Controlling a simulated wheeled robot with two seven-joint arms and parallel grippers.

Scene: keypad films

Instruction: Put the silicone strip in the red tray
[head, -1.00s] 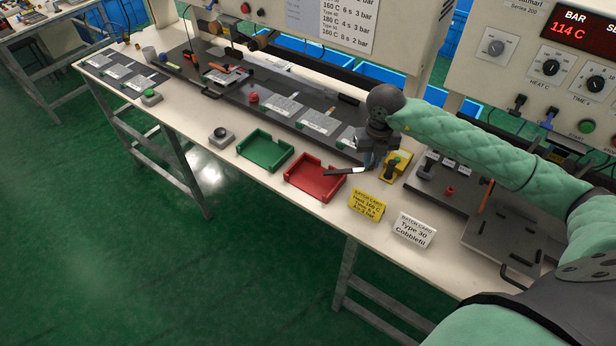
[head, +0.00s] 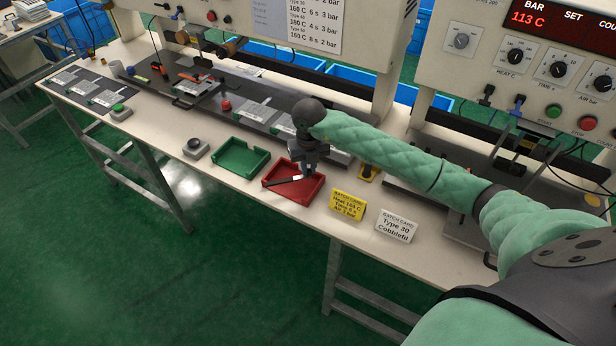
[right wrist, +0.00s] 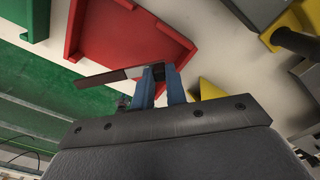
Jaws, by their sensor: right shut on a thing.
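The silicone strip (head: 282,182) is thin and dark with a pale section near the grip. My right gripper (head: 300,174) is shut on one end of it, and the strip sticks out to the left. The red tray (head: 303,201) is shallow, and in the head view the strip and fingertips appear over its inside. In the right wrist view the strip (right wrist: 103,77) reaches left from the blue fingers (right wrist: 163,73), across the edge of the red tray (right wrist: 158,32). I cannot tell whether the strip touches the tray. My left gripper is not in view.
A green tray (head: 240,172) stands left of the red one. A yellow batch card (head: 347,204) and a white batch card (head: 396,226) stand to the right. A yellow-based holder (head: 368,173) is behind the yellow card.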

